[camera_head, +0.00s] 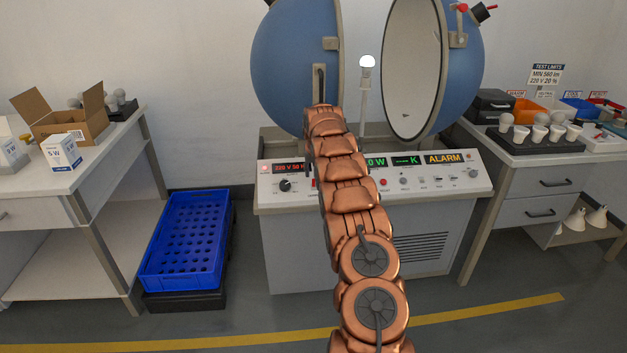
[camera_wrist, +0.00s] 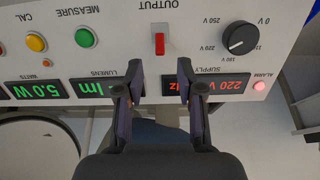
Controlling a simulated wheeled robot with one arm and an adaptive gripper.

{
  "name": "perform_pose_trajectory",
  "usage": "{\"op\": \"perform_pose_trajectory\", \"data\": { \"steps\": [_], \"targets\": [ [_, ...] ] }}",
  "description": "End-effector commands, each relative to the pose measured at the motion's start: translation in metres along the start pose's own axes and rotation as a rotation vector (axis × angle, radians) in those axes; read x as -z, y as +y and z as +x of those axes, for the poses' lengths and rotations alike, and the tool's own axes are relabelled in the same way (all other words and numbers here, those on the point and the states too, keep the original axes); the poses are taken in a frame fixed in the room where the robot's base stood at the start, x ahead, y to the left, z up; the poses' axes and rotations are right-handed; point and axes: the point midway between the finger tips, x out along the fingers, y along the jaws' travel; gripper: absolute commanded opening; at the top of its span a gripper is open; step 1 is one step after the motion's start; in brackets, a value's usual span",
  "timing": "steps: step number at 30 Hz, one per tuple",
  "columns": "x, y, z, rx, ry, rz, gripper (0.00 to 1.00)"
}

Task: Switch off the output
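The output switch (camera_wrist: 159,43) is a small red rocker on the light grey panel, under the upside-down OUTPUT label in the wrist view. In the head view, a sliver of red (camera_head: 314,183) shows beside my arm. My gripper (camera_wrist: 159,76) is open and empty. Its two dark fingers lie apart in front of the panel, in line with the switch, with the switch beyond their tips. Whether they touch the panel cannot be told. My arm hides the gripper in the head view. The supply display (camera_wrist: 222,84) is lit and reads 220 V.
The voltage knob (camera_wrist: 240,38) and lit alarm lamp (camera_wrist: 260,86) sit beside the switch; the green measure button (camera_wrist: 85,38) is on its other side. A bulb (camera_head: 367,62) glows in the open blue sphere (camera_head: 290,60). A blue crate (camera_head: 187,240) stands left.

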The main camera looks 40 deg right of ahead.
Motion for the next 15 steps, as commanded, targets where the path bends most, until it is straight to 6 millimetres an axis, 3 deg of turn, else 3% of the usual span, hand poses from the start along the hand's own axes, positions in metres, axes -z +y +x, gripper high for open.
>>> {"op": "perform_pose_trajectory", "data": {
  "steps": [15],
  "targets": [
    [0.000, 0.000, 0.045, 0.001, -0.001, 0.001, 0.38]
  ]
}}
